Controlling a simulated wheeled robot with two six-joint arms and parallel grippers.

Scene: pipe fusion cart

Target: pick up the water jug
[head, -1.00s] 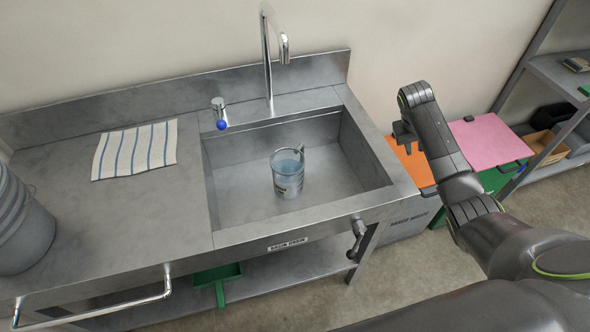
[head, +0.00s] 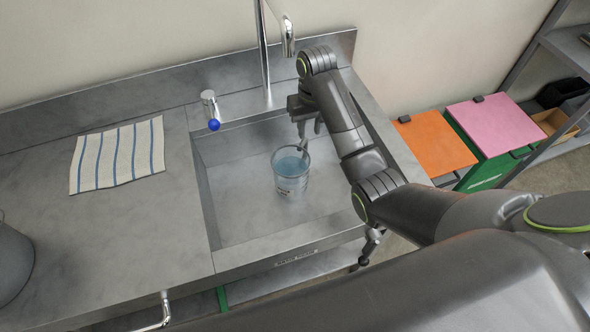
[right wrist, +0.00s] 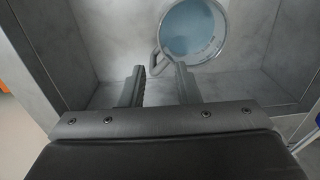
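The water jug (head: 290,174) is clear with bluish water in it and stands upright in the sink basin. In the right wrist view the jug (right wrist: 193,30) is seen from above, with its handle (right wrist: 158,58) toward my gripper. My right gripper (head: 308,130) is above the basin, at the handle side of the jug. In the right wrist view its two fingers (right wrist: 158,72) are apart, with the handle just ahead of and between the tips. Nothing is held. My left gripper is not in view.
The sink basin (head: 235,215) has raised walls around the jug. A chrome faucet (head: 264,60) and a blue-ended tap (head: 213,124) stand behind it. A striped towel (head: 117,155) lies on the left counter. Orange (head: 437,140) and pink (head: 497,125) lids are to the right.

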